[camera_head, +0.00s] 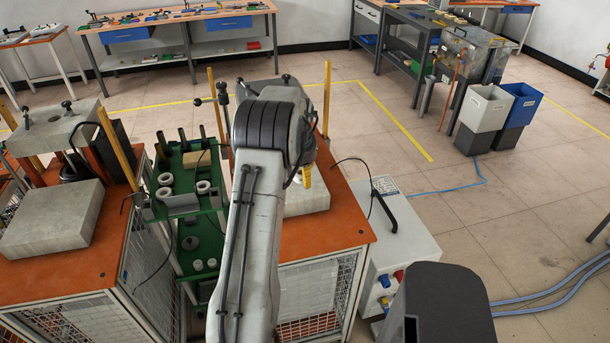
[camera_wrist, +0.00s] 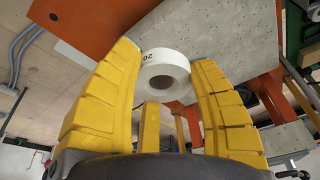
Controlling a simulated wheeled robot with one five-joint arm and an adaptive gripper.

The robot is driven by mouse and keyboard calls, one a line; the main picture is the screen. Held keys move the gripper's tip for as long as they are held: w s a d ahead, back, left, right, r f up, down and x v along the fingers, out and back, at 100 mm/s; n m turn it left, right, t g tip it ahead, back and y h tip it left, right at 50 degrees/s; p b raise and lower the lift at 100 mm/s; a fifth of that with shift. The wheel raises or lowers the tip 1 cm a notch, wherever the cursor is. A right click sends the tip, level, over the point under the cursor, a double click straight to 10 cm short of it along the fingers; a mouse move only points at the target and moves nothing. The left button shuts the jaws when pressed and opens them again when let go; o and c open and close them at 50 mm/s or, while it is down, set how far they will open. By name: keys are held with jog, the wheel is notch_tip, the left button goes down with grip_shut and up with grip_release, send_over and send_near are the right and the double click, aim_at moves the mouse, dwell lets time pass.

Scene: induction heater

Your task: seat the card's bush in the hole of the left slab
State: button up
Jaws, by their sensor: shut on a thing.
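My gripper (camera_head: 306,177) shows as a yellow finger beyond my arm, over the right bench. In the wrist view its two yellow fingers (camera_wrist: 165,60) are shut on a white ring-shaped bush (camera_wrist: 165,74), marked with what looks like "20". The bush's bore faces the camera. The left slab (camera_head: 55,220) is a thick grey block lying on the left orange bench, with no hole visible on the faces I see. The right slab (camera_head: 308,200) lies below my gripper, partly hidden by my arm. A grey slab surface (camera_wrist: 235,40) shows behind the bush; contact cannot be told.
Between the benches a green rack (camera_head: 205,225) holds several white bushes, dark posts and a small tan card-like piece (camera_head: 196,159), its writing unreadable. A grey upper block (camera_head: 55,127) stands above the left slab. Upright wooden rods (camera_head: 327,100) flank my arm. A white box (camera_head: 385,235) stands right.

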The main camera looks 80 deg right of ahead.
jog(key=shift+s+a+r+p, duration=0.15)
jog(key=shift+s+r+p, duration=0.15)
jog(key=shift+r, duration=0.25)
jog(key=shift+s+a+r+p, duration=0.15)
jog(key=shift+r+p, duration=0.15)
jog(key=shift+r, duration=0.25)
jog(key=shift+r+p, duration=1.4)
jog(key=shift+r, duration=1.7)
